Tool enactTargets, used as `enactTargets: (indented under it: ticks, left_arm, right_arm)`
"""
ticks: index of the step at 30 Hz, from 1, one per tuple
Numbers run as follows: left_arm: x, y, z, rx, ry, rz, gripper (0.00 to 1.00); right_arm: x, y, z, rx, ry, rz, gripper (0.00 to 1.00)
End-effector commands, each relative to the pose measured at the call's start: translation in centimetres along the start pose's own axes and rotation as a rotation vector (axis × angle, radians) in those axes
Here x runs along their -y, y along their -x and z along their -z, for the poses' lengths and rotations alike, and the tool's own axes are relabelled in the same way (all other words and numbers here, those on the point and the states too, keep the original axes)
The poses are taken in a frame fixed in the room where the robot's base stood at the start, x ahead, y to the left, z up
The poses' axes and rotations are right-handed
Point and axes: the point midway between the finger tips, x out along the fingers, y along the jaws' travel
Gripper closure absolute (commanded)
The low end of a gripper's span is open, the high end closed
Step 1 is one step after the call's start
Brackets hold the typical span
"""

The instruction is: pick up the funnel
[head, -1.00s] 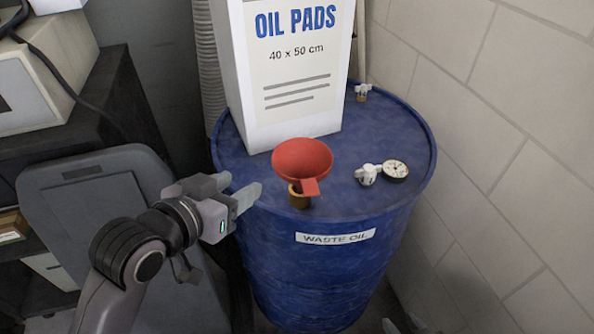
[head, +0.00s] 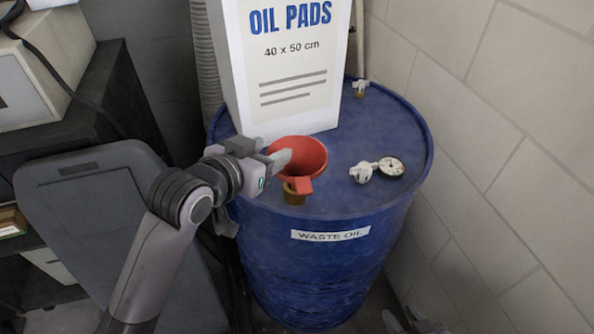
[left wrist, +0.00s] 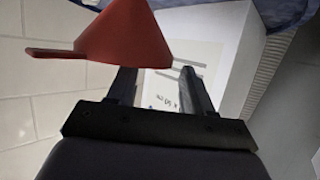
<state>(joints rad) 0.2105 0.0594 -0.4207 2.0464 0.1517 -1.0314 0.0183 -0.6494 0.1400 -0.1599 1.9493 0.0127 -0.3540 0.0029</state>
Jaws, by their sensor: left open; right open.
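The red funnel (head: 310,160) stands upright in a brass-coloured opening (head: 294,196) on top of the blue drum (head: 345,222), its flat tab facing me. My left gripper (head: 271,152) is open at the funnel's left rim, one fingertip overlapping the rim in the head view. In the left wrist view the funnel (left wrist: 125,32) is at upper left, covering the tip of one finger; the jaws (left wrist: 160,88) are apart with nothing gripped between them. I cannot tell if they touch the funnel. My right gripper (head: 406,322) shows only partly at the bottom edge, open and empty.
A white oil pads box (head: 290,75) stands on the drum behind the funnel. A white valve with a gauge (head: 390,168) is right of it, and a small valve (head: 360,88) is farther back. A block wall (head: 500,140) closes off the right side.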

Motion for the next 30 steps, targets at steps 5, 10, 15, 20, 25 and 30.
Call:
enactTargets:
  ticks: [5, 10, 15, 20, 25, 30]
  left_arm:
    - [-0.2, -2.3, 0.1, 0.001, 0.001, -0.001, 0.49]
    - [-0.1, -3.8, 0.1, 0.000, 0.000, 0.000, 0.49]
    - [-0.1, -4.2, 0.0, -0.001, -0.001, 0.000, 0.49]
    - [-0.1, -4.2, 0.0, -0.001, 0.000, 0.000, 0.49]
    - [-0.1, -4.1, 0.0, -0.001, 0.000, 0.000, 1.00]
    - [-0.1, -4.2, -0.1, 0.001, -0.001, 0.001, 1.00]
  right_arm:
    - [0.0, 0.2, 0.3, 0.000, 0.000, 0.000, 0.57]
    - [0.0, 0.3, 0.4, 0.000, 0.000, 0.000, 0.57]
    - [0.0, 0.3, 0.4, 0.000, 0.000, 0.000, 0.57]
    - [0.0, 0.3, 0.4, 0.000, 0.000, 0.000, 0.57]
    - [0.0, 0.3, 0.4, 0.000, 0.000, -0.001, 0.57]
    - [0.0, 0.3, 0.4, 0.000, 0.000, -0.001, 0.57]
